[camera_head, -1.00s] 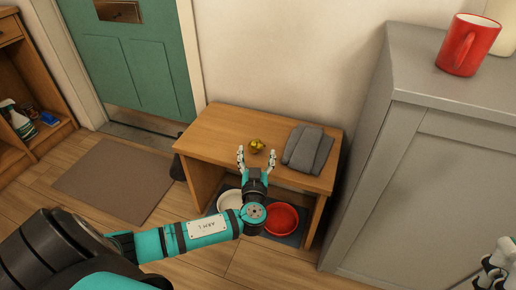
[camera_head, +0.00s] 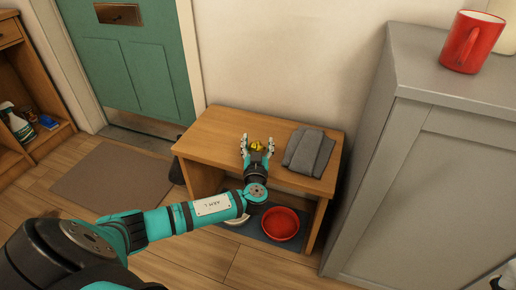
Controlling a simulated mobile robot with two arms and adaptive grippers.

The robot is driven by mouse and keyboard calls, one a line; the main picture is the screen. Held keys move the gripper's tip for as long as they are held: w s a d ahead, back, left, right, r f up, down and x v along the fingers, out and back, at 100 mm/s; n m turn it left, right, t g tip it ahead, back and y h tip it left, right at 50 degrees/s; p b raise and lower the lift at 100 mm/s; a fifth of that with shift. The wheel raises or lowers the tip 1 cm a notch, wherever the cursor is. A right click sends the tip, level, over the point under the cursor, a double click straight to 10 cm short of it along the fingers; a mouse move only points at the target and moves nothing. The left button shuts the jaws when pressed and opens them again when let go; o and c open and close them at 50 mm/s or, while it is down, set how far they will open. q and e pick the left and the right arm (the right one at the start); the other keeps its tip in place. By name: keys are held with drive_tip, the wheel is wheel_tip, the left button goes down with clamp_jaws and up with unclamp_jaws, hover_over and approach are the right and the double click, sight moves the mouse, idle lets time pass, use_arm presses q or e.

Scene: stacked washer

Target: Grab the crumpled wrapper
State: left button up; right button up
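The crumpled wrapper (camera_head: 257,146) is a small yellow-gold lump on top of the low wooden bench (camera_head: 216,133). It lies left of the folded grey cloth. My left gripper (camera_head: 257,147) reaches over the bench's front edge with its fingers spread open. The wrapper shows between the fingertips, and I cannot tell whether either finger touches it. My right gripper (camera_head: 508,280) shows only as a small part at the bottom right corner, so its fingers cannot be made out.
The folded grey cloth (camera_head: 308,152) lies close to the right of my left gripper. A red bowl (camera_head: 280,223) and a partly hidden white bowl (camera_head: 236,217) are beneath the bench. A grey cabinet (camera_head: 430,180) with a red mug (camera_head: 471,42) stands at right.

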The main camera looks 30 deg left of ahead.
use_arm(q)
drive_tip(key=c, duration=0.5)
drive_tip(key=shift+r, duration=0.1)
